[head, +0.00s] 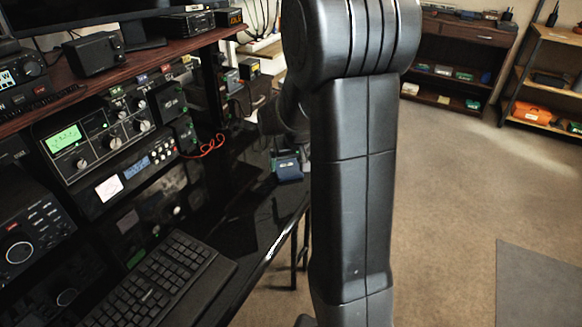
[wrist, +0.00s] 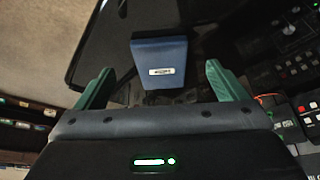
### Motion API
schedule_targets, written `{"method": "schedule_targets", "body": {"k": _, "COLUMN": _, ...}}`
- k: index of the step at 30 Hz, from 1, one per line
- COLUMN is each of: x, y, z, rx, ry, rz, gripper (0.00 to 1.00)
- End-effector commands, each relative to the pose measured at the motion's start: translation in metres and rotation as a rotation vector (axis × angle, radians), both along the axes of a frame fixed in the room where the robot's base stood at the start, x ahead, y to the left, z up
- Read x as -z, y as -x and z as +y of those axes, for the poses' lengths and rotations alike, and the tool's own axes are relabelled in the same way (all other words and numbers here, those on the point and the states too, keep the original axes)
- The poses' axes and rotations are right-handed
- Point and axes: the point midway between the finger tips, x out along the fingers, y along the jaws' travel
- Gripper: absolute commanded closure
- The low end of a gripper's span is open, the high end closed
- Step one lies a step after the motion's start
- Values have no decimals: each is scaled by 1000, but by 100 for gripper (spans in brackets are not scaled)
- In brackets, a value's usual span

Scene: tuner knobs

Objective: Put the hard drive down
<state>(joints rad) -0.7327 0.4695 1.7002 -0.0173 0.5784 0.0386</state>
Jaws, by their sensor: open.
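The hard drive (wrist: 160,62) is a blue box with a small white label. In the wrist view it lies on the glossy black desk (wrist: 215,20), between and beyond the fingertips of my gripper (wrist: 157,82). The two green fingers are spread apart, with a gap visible on each side of the drive. In the head view the blue drive (head: 287,168) rests near the desk's right edge, and my arm partly hides the area beside it. My gripper is mostly hidden behind my arm there.
A tuner (head: 110,130) with a green-lit meter and knobs stands on the desk at left. A black keyboard (head: 155,280) lies near the front edge.

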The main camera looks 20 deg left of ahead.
Motion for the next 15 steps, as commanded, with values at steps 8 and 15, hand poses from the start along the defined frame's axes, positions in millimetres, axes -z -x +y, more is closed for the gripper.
{"method": "schedule_targets", "body": {"k": 8, "x": -47, "y": 15, "z": -12, "rx": 0, "ry": -1, "rz": -1, "gripper": 8}}
{"method": "schedule_targets", "body": {"k": 15, "x": -62, "y": 20, "z": -17, "rx": 0, "ry": 1, "rz": 1, "gripper": 8}}
